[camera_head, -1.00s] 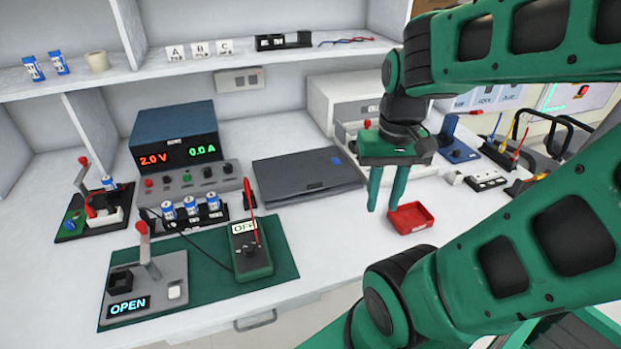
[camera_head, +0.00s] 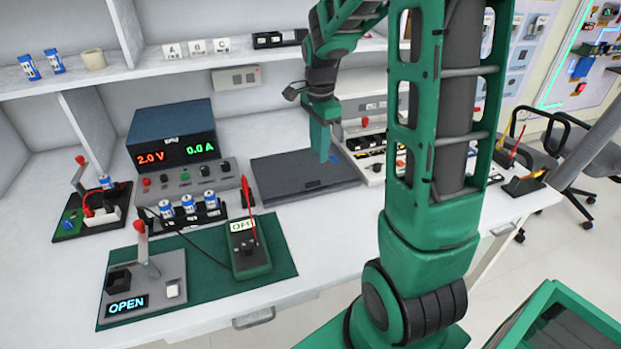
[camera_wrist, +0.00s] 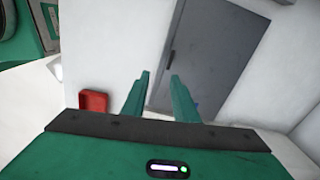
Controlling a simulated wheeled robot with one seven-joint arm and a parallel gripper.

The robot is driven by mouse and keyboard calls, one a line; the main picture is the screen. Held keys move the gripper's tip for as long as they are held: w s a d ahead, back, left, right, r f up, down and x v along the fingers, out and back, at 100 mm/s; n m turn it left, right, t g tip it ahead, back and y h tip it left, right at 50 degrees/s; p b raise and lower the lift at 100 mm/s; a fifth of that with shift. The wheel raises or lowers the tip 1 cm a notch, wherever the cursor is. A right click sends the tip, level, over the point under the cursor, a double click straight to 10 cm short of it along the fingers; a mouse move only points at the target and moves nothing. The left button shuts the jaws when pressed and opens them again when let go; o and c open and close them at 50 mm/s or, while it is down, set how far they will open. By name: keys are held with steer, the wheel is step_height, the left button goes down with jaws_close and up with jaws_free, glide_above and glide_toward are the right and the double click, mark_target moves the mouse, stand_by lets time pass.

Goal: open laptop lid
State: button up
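The laptop (camera_head: 290,180) is a flat, dark grey, closed slab on the white bench, right of the power supply. A small blue mark sits near its right end. My gripper (camera_head: 320,152) points down over the laptop's right part in the head view. Its green fingers overlap there, and their height above the lid is hard to judge. In the wrist view the two fingers (camera_wrist: 160,77) stand apart with nothing between them. The laptop's grey lid (camera_wrist: 208,50) lies beyond them, with its blue mark beside the right finger.
A blue power supply (camera_head: 172,136) stands left of the laptop. A green mat (camera_head: 205,290) with a meter (camera_head: 250,250) lies in front. A red tray (camera_wrist: 93,101) shows in the wrist view. My arm hides the bench's right part. A shelf runs behind.

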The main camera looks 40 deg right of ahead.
mark_target(312, 182)
steer(key=shift+m, duration=0.7)
steer(key=w+f, duration=0.1)
steer(key=f, duration=0.7)
steer(key=w+f, duration=0.1)
steer(key=f, duration=0.3)
steer(key=shift+w+f, duration=0.15)
steer(key=shift+w, duration=0.15)
jaws_close()
steer(key=shift+w, duration=0.2)
